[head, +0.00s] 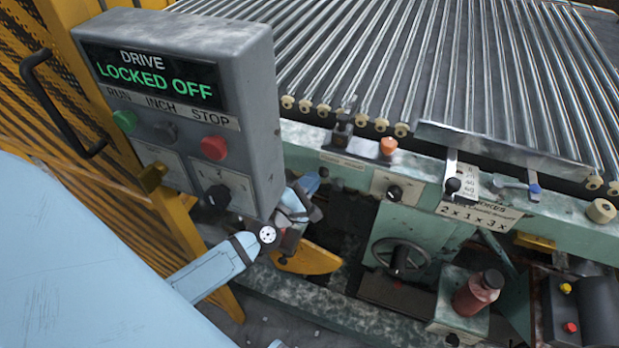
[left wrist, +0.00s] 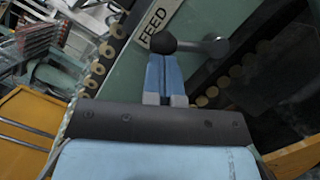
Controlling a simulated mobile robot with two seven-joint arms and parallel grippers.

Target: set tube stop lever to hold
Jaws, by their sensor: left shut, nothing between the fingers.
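In the left wrist view a lever with a black ball knob (left wrist: 163,42) and a grey pivot end (left wrist: 215,47) sits on the green machine face, beside a white label reading FEED (left wrist: 157,20). I take it to be the tube stop lever. My left gripper (left wrist: 165,72) is shut and empty. Its blue fingertips are right at the knob; whether they touch it I cannot tell. In the head view my left gripper (head: 309,184) is just right of the grey control box, below the label plate (head: 345,161), with the lever hard to make out.
The grey control box (head: 184,110), showing DRIVE LOCKED OFF, stands close beside the left arm and hides part of it. A handwheel (head: 400,258), a red bottle (head: 478,292) and another black-knobbed lever (head: 453,186) are to the right. Glass tubes lie on rollers behind.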

